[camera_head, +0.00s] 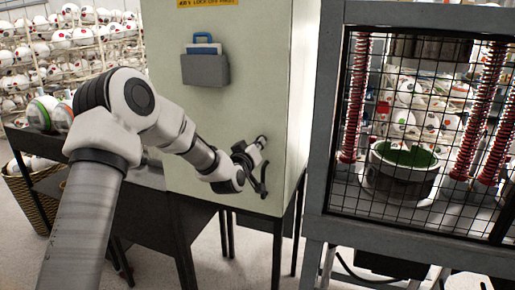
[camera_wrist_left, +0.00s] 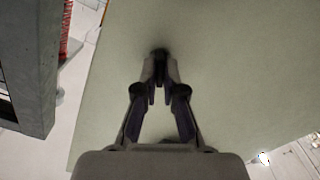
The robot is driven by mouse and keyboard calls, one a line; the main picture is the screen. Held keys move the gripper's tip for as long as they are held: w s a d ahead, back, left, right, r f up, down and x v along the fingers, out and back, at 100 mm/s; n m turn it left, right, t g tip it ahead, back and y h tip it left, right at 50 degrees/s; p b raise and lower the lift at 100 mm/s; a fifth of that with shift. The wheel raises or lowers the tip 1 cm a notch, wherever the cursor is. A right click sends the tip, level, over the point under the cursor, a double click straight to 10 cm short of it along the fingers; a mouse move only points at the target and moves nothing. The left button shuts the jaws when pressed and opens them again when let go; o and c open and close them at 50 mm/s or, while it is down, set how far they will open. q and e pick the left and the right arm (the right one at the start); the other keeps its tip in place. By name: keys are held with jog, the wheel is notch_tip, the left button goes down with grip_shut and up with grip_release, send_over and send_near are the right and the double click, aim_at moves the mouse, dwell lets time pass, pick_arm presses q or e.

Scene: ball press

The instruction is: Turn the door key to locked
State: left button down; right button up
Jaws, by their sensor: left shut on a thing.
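The pale green cabinet door (camera_head: 225,115) faces me in the middle of the head view, and its flat face (camera_wrist_left: 215,60) fills most of the left wrist view. My left gripper (camera_head: 258,148) reaches the lower right part of this door. In the left wrist view its fingers (camera_wrist_left: 160,78) are closed together on the small dark door key (camera_wrist_left: 160,52) at the door face. The fingers hide most of the key, so I cannot tell which way it is turned. My right gripper is in neither view.
A blue padlock-shaped sign sits above a grey pocket (camera_head: 205,70) on the door. A caged press (camera_head: 330,120) with red springs and a ball holder (camera_head: 400,172) stands at the right. Racks of balls (camera_head: 65,45) and a dark table are at the left.

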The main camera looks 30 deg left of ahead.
pick_arm(q)
jog(key=m+b, duration=0.1)
jog(key=m, duration=0.4)
jog(key=shift+f+m, duration=0.15)
jog(key=shift+m, duration=0.15)
dwell(0.4)
jog(key=c, duration=1.3)
grip_release()
jog(key=shift+w, duration=0.1)
jog(key=v, duration=1.2)
jog(key=shift+f, duration=0.1)
